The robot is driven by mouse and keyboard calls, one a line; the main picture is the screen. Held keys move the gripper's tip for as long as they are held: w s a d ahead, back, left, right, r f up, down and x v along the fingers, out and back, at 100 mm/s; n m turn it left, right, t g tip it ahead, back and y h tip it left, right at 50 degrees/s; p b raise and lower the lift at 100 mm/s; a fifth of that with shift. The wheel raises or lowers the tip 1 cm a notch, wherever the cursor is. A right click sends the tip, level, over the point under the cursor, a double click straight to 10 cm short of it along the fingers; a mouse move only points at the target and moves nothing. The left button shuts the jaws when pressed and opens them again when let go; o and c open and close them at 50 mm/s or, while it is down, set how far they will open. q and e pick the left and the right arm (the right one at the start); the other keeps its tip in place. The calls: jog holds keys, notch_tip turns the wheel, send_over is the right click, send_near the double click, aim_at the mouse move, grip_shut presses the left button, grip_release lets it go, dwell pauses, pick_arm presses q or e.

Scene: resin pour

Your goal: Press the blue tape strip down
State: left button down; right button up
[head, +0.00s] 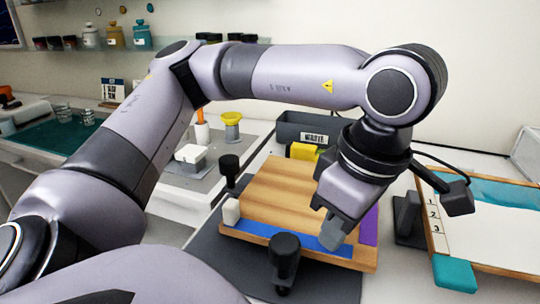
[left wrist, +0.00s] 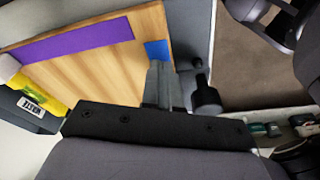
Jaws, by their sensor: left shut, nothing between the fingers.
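The blue tape strip (head: 305,240) runs along the front edge of a wooden board (head: 285,195). A short blue part of it also shows in the left wrist view (left wrist: 157,50), with my fingers over the rest. My left gripper (head: 333,236) is shut and empty, pointing down over the right part of the strip. I cannot tell whether its tips touch the tape. The shut fingers also show in the left wrist view (left wrist: 162,82). A purple strip (head: 370,225) lies along the board's right edge. My right gripper is not in view.
Black-knobbed clamps stand at the board's front (head: 285,250) and left (head: 229,168), close to my left gripper's surroundings. A white block (head: 231,211) sits at the left corner. A grey waste bin (head: 290,128) and a yellow object (head: 303,151) are behind. A numbered tray (head: 490,262) is right.

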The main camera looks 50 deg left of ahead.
aim_at(255, 225)
pick_arm(q)
jog(key=shift+s+a+f+b, duration=0.1)
jog(key=shift+s+a+b, duration=0.1)
jog(key=shift+s+a, duration=0.25)
jog(key=shift+s+a+f+b, duration=0.1)
jog(key=shift+s+a+b, duration=0.15)
jog(key=shift+a, duration=0.3)
jog(key=shift+s+a+r, duration=0.1)
jog(key=shift+s+a, duration=0.35)
jog(key=shift+a, duration=0.3)
jog(key=shift+s+a, duration=0.4)
jog(key=shift+a, duration=0.3)
jog(key=shift+s+a+r, duration=0.1)
jog(key=shift+s+a, duration=0.05)
jog(key=shift+a, duration=0.1)
jog(key=shift+s+a+r, duration=0.15)
jog(key=shift+s+a, duration=0.35)
jog(key=shift+a, duration=0.35)
jog(key=shift+s+a, duration=0.55)
jog(key=shift+a, duration=0.3)
